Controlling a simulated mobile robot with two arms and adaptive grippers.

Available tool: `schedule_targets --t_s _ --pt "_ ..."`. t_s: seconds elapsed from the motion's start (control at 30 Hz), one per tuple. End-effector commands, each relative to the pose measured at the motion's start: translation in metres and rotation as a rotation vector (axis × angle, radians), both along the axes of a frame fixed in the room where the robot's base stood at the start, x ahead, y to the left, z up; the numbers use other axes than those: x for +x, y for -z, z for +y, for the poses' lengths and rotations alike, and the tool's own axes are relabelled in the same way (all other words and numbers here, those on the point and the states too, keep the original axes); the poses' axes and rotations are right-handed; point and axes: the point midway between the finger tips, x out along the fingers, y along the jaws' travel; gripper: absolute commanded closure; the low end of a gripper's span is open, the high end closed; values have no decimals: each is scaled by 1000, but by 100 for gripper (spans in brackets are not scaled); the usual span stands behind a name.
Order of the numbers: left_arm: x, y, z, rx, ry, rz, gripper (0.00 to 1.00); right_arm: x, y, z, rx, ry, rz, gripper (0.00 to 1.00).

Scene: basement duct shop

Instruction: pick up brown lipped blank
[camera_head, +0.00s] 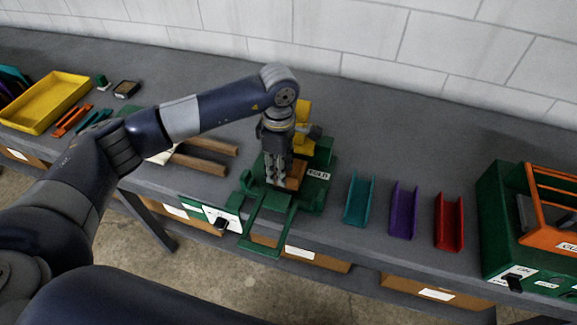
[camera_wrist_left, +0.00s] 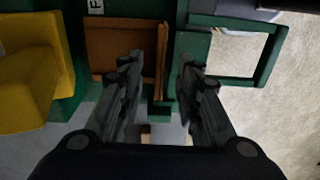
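The brown lipped blank (camera_head: 293,178) sits on the green machine (camera_head: 318,190) in the head view, partly hidden by my left gripper (camera_head: 275,178). In the left wrist view the blank (camera_wrist_left: 112,48) is a flat brown piece with a raised lip along its right side. My left gripper (camera_wrist_left: 160,62) is open, pointing down at it. Its fingers show one on each side of the lip, with a gap on both sides. I cannot tell how far down the fingertips reach. My right gripper is not in view.
A yellow part (camera_head: 302,112) stands on the machine behind the gripper. Teal (camera_head: 359,200), purple (camera_head: 404,210) and red (camera_head: 449,224) channels lie to the right, before a green machine with an orange frame (camera_head: 550,215). A yellow tray (camera_head: 48,103) is far left.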

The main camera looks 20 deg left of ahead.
Motion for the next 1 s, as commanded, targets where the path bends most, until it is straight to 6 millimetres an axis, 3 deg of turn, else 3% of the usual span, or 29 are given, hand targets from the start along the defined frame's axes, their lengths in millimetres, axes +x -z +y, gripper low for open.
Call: schedule_targets --t_s 0.03,0.2,0.43,0.57,0.6,1.0 --pt "-1 4 0 1 0 4 68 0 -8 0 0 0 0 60" --pt "-1 21 0 1 -1 1 68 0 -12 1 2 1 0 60" --pt "-1 23 0 0 0 -1 68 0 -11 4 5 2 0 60" --pt "-1 23 0 0 0 -1 98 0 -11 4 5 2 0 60" --pt "-1 23 0 0 0 -1 100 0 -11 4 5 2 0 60" --pt "0 22 0 0 0 -2 100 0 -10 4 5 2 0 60"
